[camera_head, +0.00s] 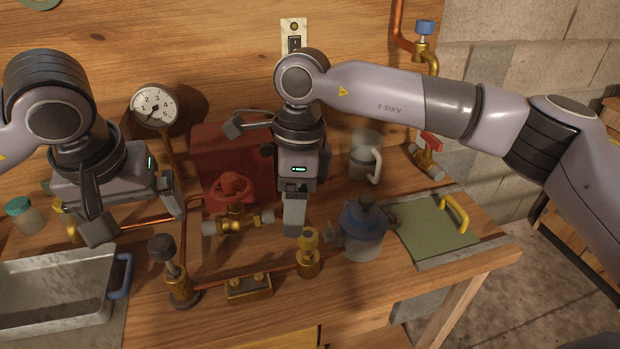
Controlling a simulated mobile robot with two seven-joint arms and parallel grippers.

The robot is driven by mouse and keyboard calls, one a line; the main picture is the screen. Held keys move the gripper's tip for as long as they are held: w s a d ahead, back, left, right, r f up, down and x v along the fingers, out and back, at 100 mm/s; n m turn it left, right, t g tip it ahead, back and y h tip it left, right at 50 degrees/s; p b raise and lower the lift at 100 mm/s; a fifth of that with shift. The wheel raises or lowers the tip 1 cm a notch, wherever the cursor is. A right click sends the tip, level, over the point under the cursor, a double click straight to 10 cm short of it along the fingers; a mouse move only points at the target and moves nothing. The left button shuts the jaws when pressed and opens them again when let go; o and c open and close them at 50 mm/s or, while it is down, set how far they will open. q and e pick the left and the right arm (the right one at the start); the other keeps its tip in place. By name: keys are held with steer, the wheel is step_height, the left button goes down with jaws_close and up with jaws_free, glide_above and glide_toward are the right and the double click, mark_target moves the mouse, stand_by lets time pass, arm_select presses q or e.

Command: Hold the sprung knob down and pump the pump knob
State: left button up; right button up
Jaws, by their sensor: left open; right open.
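A dark-capped knob (162,247) on a brass stem rises from a round base at the front of the bench, leaning slightly left. A shorter brass knob (307,240) stands to its right. I cannot tell for sure which is the sprung knob and which the pump knob. My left gripper (133,210) is open and empty, above and left of the dark-capped knob, beside the metal tray. My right gripper (293,222) is open, pointing down above and behind the brass knob, apart from it as far as I can tell. Its far finger is hard to see.
A metal tray (52,290) with a blue handle lies front left. A blue-lidded pot (365,228) stands right of the brass knob, near a green board (430,232). A brass valve (237,220) and red box (222,150) stand behind. A pressure gauge (154,107) is behind left.

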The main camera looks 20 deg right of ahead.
mark_target(310, 234)
steer(key=w+d+r+t+h, duration=0.1)
steer(key=w+d+r+h, duration=0.1)
steer(key=d, duration=0.1)
steer(key=shift+m, duration=0.4)
step_height(310, 234, down, 12)
steer(key=shift+d+r, duration=0.1)
steer(key=shift+d, duration=0.05)
steer(key=c, duration=1.1)
steer(key=shift+c, duration=0.2)
